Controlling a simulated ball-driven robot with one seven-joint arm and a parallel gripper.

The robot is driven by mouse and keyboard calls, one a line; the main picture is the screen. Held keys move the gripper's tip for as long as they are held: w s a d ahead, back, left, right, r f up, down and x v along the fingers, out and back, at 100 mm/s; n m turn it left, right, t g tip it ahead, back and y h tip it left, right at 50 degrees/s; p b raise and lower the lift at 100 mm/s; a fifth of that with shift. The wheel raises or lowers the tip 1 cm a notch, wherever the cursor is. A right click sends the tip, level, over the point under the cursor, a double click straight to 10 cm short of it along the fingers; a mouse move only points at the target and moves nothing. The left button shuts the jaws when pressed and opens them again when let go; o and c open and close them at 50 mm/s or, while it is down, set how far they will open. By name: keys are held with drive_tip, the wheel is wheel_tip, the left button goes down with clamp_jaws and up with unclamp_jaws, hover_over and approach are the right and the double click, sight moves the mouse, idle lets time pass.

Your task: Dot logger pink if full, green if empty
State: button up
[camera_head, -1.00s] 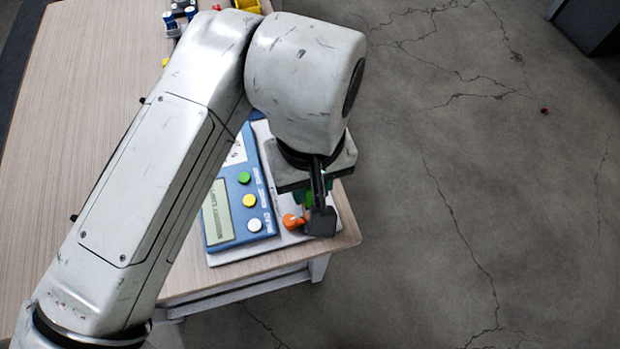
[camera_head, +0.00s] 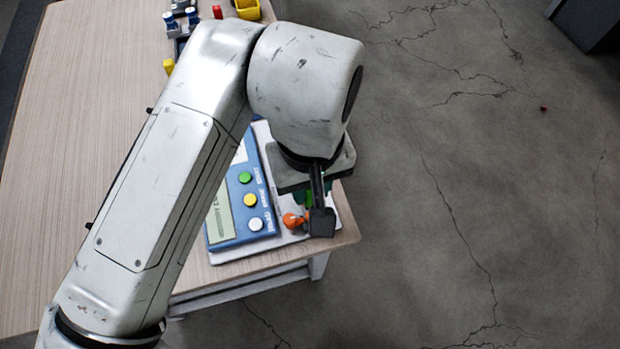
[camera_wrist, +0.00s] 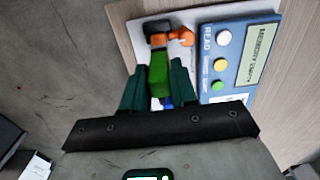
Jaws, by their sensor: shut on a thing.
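My gripper (camera_wrist: 160,88) is shut on a green block-like piece (camera_wrist: 158,72), which stands between the two dark green fingers. Its far end meets a small black and orange part (camera_wrist: 157,36); whether they are joined is unclear. A rounded orange piece (camera_wrist: 182,37) lies beside it; it also shows in the head view (camera_head: 292,220). The blue panel (camera_head: 233,234) has green, yellow and white buttons and a screen (camera_wrist: 259,54). The screen reads "MEMORY" and a blurred word that looks like "EMPTY". I cannot make out which part is the logger.
The panel lies on a white board (camera_head: 339,205) near the corner of a wooden table (camera_head: 95,70). Blue-and-white bottles (camera_head: 170,19), a yellow bin (camera_head: 247,9) and small red and yellow pieces stand at the back. My arm hides the table's middle. Cracked floor lies right.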

drive_tip(key=shift+f, duration=1)
idle(2.4)
drive_tip(key=shift+r+p, duration=3.85)
drive_tip(key=shift+r, duration=0.15)
